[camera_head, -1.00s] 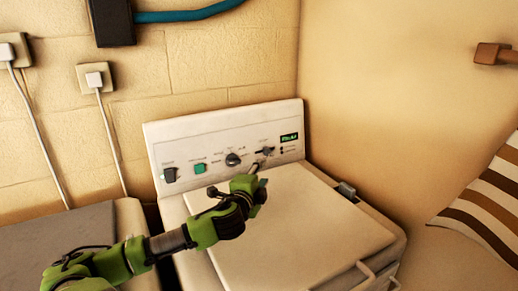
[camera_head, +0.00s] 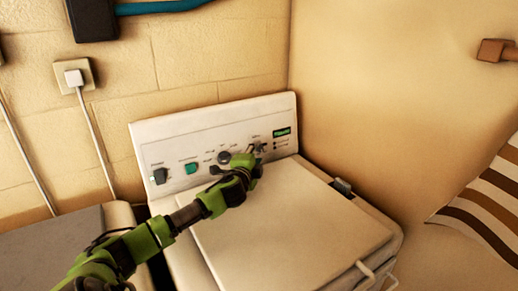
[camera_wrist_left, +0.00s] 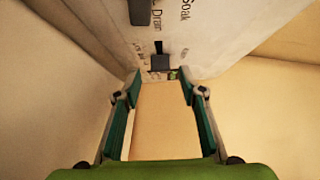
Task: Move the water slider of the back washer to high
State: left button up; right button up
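The back washer (camera_head: 290,220) stands against the wall with its white control panel (camera_head: 150,140) raised behind the lid. My left gripper (camera_head: 257,151) is at the right part of this panel, in front of the water slider area, and partly hides it. In the left wrist view, the fingers of the left gripper (camera_wrist_left: 160,92) are apart with nothing held between them. A dark slider knob (camera_wrist_left: 160,63) with a short dark slot lies just beyond the fingertips, between them in the picture. Contact cannot be told. My right gripper is not in view.
A second machine (camera_head: 50,235) stands at the left. A striped cloth (camera_head: 488,205) is at the right. The lid is clear.

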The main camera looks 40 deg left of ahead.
aim_at(262, 148)
pick_arm(q)
jog(key=shift+x, duration=1.9)
jog(key=shift+d, duration=0.1)
jog(key=shift+r, duration=0.1)
grip_shut()
jog(key=shift+w+d, duration=0.1)
jog(key=shift+w, duration=0.4)
jog(key=shift+w+d, duration=0.15)
jog(key=shift+w, duration=0.4)
jog(key=shift+w+d, duration=0.2)
jog(key=shift+w, duration=0.4)
jog(key=shift+d, duration=0.1)
grip_release()
jog(key=shift+w, duration=0.1)
